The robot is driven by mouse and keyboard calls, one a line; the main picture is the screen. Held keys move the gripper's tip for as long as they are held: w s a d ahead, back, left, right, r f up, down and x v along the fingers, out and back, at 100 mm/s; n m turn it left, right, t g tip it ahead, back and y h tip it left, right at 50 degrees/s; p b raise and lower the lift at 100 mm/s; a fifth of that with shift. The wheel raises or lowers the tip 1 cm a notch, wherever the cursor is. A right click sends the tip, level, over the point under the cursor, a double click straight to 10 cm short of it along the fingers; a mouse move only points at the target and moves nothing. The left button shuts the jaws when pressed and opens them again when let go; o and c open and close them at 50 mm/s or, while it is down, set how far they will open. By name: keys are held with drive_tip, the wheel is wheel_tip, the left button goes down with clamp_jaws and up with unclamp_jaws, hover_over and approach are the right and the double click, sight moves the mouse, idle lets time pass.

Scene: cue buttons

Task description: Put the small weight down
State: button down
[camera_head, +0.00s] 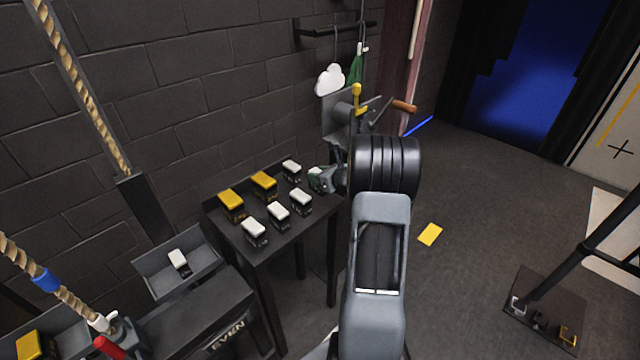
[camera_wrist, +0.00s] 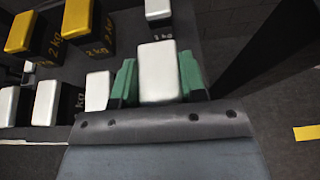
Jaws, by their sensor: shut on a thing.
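My gripper (camera_wrist: 159,77) has its green fingers shut on a small weight (camera_wrist: 158,70) with a white top, one finger on each side. In the head view my gripper (camera_head: 321,179) is over the right edge of the black table, partly hidden by my arm. The held weight (camera_head: 315,174) shows there only in part. I cannot tell whether its underside touches the tabletop.
The black table (camera_head: 238,252) carries several white-topped weights (camera_head: 254,230) and two yellow-topped ones (camera_head: 264,183), marked 2 kg in the wrist view. A grey tray (camera_head: 150,266) holds another white-topped weight at left. A yellow patch (camera_head: 430,235) lies on the floor.

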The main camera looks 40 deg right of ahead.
drive_tip(key=shift+w+d+f, duration=0.1)
drive_tip(key=shift+d, duration=0.1)
drive_tip(key=shift+f, duration=1.55)
drive_tip(key=shift+f, duration=0.25)
drive_tip(key=c, duration=0.7)
unclamp_jaws()
